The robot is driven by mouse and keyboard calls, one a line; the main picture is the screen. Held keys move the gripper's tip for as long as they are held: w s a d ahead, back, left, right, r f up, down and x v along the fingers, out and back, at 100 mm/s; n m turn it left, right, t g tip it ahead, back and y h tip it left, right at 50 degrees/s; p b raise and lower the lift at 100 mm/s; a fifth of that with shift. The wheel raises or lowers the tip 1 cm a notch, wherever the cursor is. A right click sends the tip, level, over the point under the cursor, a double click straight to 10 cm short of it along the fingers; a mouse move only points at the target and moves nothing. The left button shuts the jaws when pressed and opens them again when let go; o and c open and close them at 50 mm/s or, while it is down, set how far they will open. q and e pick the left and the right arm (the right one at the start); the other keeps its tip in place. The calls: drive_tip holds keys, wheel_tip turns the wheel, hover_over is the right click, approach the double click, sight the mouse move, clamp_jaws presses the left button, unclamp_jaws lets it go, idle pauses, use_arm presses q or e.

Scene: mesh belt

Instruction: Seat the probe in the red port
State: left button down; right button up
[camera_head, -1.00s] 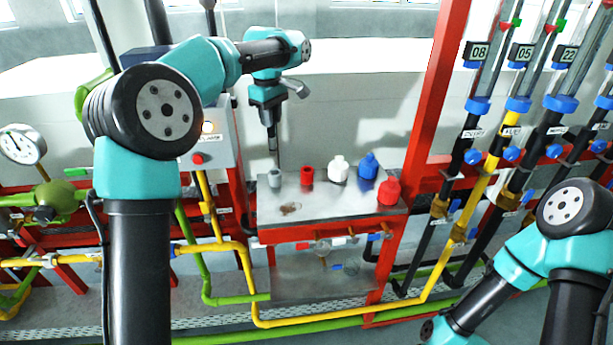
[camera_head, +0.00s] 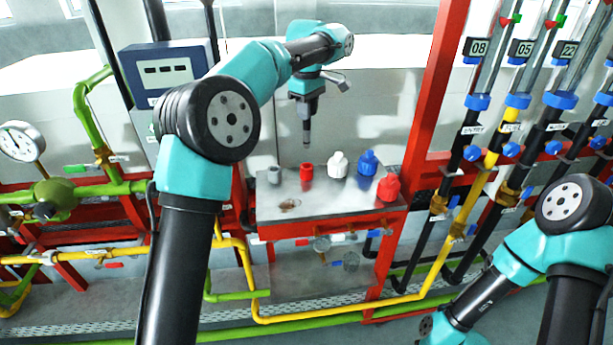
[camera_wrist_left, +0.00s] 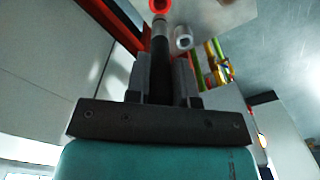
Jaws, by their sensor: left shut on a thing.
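My left gripper (camera_head: 307,104) is shut on the dark, rod-like probe (camera_head: 306,133), which points down and hangs in the air above the metal bench. The red port (camera_head: 306,171) is a short red socket on the bench, below the probe tip with a visible gap. The left wrist view shows the probe (camera_wrist_left: 160,65) between the fingers of the left gripper (camera_wrist_left: 161,80), its far end close in line with the red port (camera_wrist_left: 160,5). A similar grey port (camera_head: 274,175) stands to the left; it also shows in the wrist view (camera_wrist_left: 183,38). My right gripper is out of view.
The bench front is mostly clear.

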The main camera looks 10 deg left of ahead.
use_arm(q)
hover_over(307, 148)
drive_tip(key=shift+w+a+f, duration=0.1)
drive_tip(key=shift+w+f, duration=0.15)
drive_tip(key=shift+f, duration=1.35)
drive_tip(key=shift+w+f, duration=0.2)
drive_tip(key=shift+f, duration=1.35)
drive_tip(key=shift+f, duration=2)
drive_tip(key=c, duration=1)
unclamp_jaws()
